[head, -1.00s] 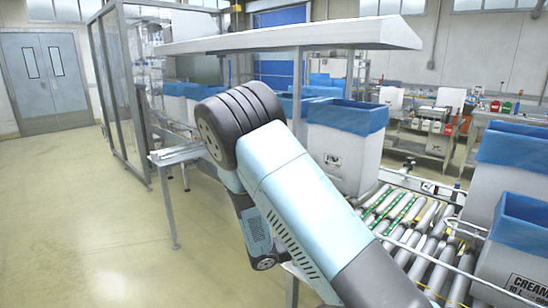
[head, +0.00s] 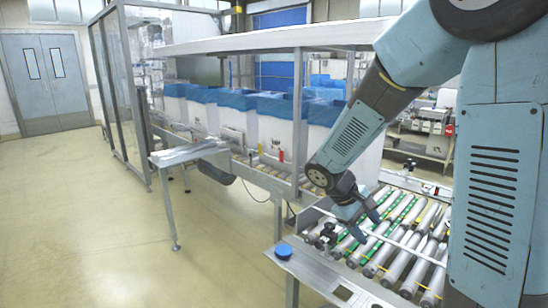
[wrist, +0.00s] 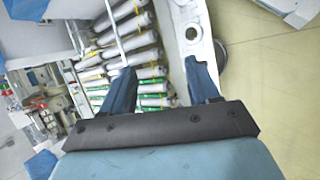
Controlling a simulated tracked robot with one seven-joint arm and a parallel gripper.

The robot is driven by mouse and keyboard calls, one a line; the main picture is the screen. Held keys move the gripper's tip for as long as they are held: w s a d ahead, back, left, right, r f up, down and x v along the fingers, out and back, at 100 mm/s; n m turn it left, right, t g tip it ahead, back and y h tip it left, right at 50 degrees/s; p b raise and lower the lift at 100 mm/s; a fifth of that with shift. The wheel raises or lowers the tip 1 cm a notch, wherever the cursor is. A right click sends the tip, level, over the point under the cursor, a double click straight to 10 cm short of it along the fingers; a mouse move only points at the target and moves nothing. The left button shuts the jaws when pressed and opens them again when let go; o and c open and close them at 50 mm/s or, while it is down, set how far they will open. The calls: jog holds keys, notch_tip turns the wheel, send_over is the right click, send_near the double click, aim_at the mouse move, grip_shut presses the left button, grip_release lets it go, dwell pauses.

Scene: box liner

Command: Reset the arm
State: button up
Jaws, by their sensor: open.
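My gripper (head: 366,212) hangs over the roller conveyor (head: 392,262) in the head view, pointing down and to the right. In the wrist view its two blue-grey fingers (wrist: 160,84) stand wide apart with nothing between them. Rollers and the conveyor's pale side rail (wrist: 195,40) show beyond the fingers. My gripper looks empty and apart from the boxes.
White boxes with blue liners (head: 270,118) stand in a row under the long canopy (head: 270,38). A metal side table (head: 188,154) is at centre left. A blue button (head: 283,250) sits on the conveyor's near edge. The floor at left (head: 90,220) is clear.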

jog(key=s+r+m+t+y, duration=0.5)
jog(key=s+r+m+y, duration=0.1)
jog(key=s+r, duration=0.9)
jog(key=shift+s+r+m+y, duration=0.2)
jog(key=shift+s+m+y, duration=0.2)
jog(key=shift+s, duration=0.7)
jog(key=shift+a, duration=0.1)
dwell(2.0)
